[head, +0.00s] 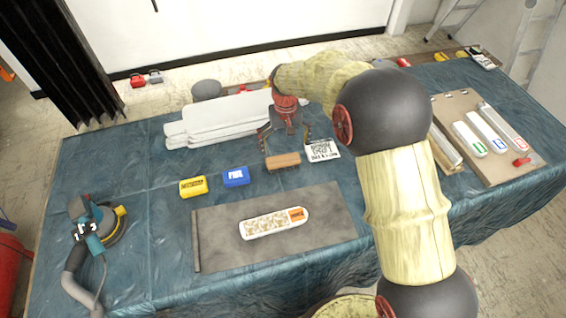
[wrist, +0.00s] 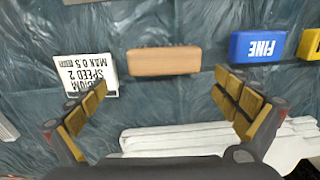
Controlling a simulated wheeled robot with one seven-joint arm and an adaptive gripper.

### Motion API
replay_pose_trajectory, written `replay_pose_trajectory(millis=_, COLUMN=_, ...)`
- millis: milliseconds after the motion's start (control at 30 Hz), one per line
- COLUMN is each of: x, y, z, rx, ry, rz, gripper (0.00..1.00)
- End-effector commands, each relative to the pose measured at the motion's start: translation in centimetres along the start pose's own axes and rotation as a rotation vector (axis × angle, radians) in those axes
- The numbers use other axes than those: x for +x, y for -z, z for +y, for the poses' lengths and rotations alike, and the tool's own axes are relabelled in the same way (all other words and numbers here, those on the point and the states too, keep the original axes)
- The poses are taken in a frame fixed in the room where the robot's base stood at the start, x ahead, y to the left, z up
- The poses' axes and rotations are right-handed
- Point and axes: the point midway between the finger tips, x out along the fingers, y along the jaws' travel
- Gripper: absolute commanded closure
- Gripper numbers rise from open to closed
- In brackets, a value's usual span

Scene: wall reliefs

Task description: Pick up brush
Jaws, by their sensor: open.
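The brush (head: 283,161) is a small block with a tan wooden back and lies on the blue cloth near the table's middle. In the wrist view the brush (wrist: 164,61) is level across the picture, with a thin fringe of dark bristles along its upper edge. My gripper (head: 286,137) is open and empty, just behind the brush in the head view. In the wrist view its two padded fingers (wrist: 162,92) are spread wide, and the brush shows between and beyond their tips, apart from them.
A white label block (head: 322,150) lies close right of the brush. Blue (head: 236,176) and yellow (head: 193,187) blocks lie left. White planks (head: 215,122) lie behind. A grey board (head: 220,238) with a sanding block (head: 270,224) is in front. A sander (head: 100,226) sits far left.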

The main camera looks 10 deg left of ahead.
Motion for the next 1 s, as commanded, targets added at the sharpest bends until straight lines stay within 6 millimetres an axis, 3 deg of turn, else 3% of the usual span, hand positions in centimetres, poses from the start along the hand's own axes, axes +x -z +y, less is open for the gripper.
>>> replay_pose_trajectory(millis=467, x=4.5, y=0.1, z=-0.6, rx=-0.007, ry=-0.001, rz=-0.01, gripper=0.0)
replay_pose_trajectory(millis=733, x=8.3, y=-0.4, z=-0.7, rx=-0.007, ry=-0.001, rz=-0.011, gripper=0.0)
replay_pose_trajectory(millis=1000, x=8.8, y=-0.3, z=-0.7, rx=-0.007, ry=-0.001, rz=-0.008, gripper=0.0)
